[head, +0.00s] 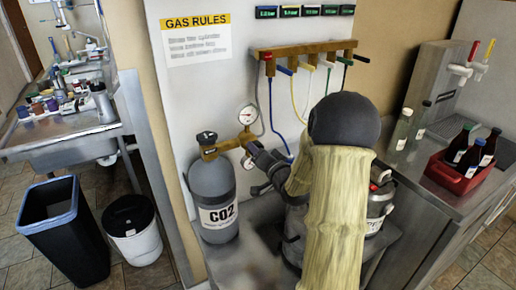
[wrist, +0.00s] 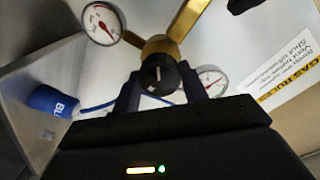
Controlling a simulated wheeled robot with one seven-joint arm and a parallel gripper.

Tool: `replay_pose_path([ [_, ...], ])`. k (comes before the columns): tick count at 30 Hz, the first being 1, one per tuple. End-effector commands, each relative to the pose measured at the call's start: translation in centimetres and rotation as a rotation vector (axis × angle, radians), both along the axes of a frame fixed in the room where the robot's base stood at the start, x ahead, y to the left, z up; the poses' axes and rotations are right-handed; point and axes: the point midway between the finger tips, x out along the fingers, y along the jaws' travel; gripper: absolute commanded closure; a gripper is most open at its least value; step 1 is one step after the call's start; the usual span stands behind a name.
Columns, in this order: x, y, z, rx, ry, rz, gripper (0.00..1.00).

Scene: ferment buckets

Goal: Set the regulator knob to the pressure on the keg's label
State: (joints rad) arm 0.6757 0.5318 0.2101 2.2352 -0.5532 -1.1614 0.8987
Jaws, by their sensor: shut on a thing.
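The regulator is brass, on the grey CO2 cylinder (head: 213,195) in the head view. Its black regulator knob (wrist: 159,75) has a white pointer line and sits between my fingers in the wrist view. My gripper (wrist: 155,92) is shut on the knob. In the head view my gripper (head: 262,158) reaches the regulator from the right. Two round white gauges with red needles flank the knob: an upper gauge (wrist: 103,22) and a lower gauge (wrist: 207,82). Their numbers are too small to read. The keg (head: 378,208) is mostly hidden behind my arm, and its label is not readable.
A brass manifold (head: 305,50) with coloured valves and hoses hangs on the wall panel under small displays. A red crate (head: 455,178) of bottles stands on the right counter. A dark bin (head: 65,225) and a white bucket (head: 133,232) stand on the floor at left.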

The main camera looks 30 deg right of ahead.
Motion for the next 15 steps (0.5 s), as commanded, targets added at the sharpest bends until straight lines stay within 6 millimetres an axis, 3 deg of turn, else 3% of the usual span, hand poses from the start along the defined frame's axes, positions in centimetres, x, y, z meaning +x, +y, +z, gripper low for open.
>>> replay_pose_path([
  [15,0.00,0.04,-0.01,0.211,0.008,0.000,0.80],
])
